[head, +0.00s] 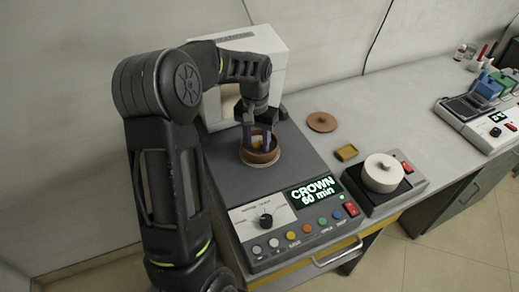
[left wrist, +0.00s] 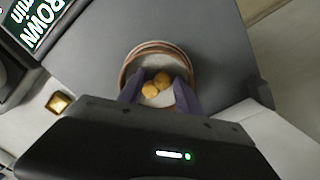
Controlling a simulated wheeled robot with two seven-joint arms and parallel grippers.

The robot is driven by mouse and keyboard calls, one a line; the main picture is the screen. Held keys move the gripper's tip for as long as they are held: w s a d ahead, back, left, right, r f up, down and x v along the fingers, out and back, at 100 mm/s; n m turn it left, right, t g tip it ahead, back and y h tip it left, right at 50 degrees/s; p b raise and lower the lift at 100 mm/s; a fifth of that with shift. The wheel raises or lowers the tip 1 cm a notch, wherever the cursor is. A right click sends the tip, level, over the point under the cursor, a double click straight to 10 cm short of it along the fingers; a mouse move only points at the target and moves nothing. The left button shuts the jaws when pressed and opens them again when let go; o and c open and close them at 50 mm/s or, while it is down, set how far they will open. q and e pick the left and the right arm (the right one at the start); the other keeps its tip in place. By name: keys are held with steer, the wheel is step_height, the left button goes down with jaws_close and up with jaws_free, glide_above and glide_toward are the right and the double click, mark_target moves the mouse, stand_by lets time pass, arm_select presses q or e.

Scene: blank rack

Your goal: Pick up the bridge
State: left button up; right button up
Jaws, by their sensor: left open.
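The bridge (left wrist: 156,84) shows in the left wrist view as a small piece of joined yellow-tan lumps. It lies on the pale floor of a round brown dish (left wrist: 134,61). In the head view the dish (head: 260,158) sits on the grey top of the machine labelled CROWN 60 min, and a bit of yellow shows inside it. My left gripper (head: 257,141) points down into the dish. Its two purple-grey fingers (left wrist: 159,92) are open, one on each side of the bridge, with visible gaps. My right gripper is not in view.
The grey machine (head: 220,170) has a control panel in front and a white housing (head: 267,45) behind. To its right are a brown disc (head: 321,122), a small gold tray (head: 346,152) and a white round block (head: 382,170) on a dark unit. Another device (head: 470,120) stands farther right.

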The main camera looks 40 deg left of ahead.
arm_select(q)
steer(key=shift+c, duration=0.2)
stand_by(0.4)
jaws_close()
stand_by(0.3)
